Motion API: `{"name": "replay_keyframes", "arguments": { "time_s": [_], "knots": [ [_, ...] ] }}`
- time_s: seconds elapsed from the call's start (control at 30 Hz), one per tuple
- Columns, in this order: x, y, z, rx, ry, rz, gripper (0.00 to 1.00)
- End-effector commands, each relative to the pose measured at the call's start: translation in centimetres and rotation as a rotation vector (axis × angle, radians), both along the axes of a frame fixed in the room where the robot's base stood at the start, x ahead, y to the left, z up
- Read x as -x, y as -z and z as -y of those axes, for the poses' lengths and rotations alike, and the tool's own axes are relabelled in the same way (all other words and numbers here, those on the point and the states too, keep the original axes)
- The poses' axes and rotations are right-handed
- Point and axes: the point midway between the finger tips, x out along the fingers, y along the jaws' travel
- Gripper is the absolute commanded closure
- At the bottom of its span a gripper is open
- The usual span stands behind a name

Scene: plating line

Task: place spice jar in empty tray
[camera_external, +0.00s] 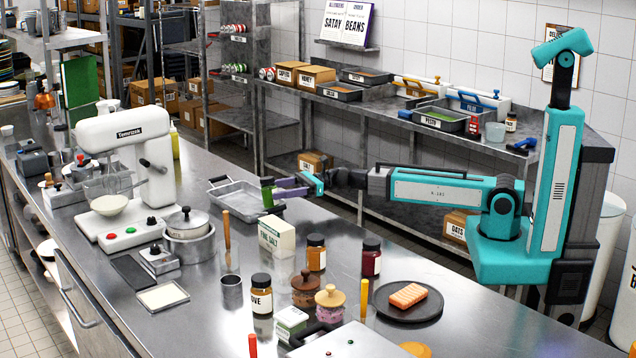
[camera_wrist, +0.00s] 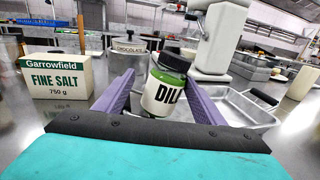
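The spice jar is a dark-lidded jar with green contents and a white label starting "DIL" (camera_wrist: 166,88). It also shows in the external view (camera_external: 267,191), at the tip of my gripper (camera_external: 279,190). In the wrist view the purple fingers of my gripper (camera_wrist: 160,86) are closed on both sides of the jar, which leans slightly. The empty metal tray (camera_external: 247,213) lies on the steel counter, just left of and partly behind the jar. In the wrist view the tray (camera_wrist: 262,118) is behind and right of the jar. The jar hides part of the tray.
A fine salt box (camera_external: 277,238) stands close to the tray and shows at left in the wrist view (camera_wrist: 57,76). A white mixer (camera_external: 128,150) and a lidded pot (camera_external: 188,236) stand left of the tray. Several jars, including a clove jar (camera_external: 262,296), crowd the near counter.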

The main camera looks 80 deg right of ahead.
Motion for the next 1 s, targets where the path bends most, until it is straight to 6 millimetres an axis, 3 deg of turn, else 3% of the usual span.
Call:
{"name": "replay_keyframes", "arguments": {
  "time_s": [0.33, 1.0],
  "knots": [
    [3.0, 0.0, 1.7, 0.002, 0.000, 0.001, 0.37],
    [3.2, 0.0, 2.0, 0.001, 0.000, 0.001, 0.37]
  ]
}}
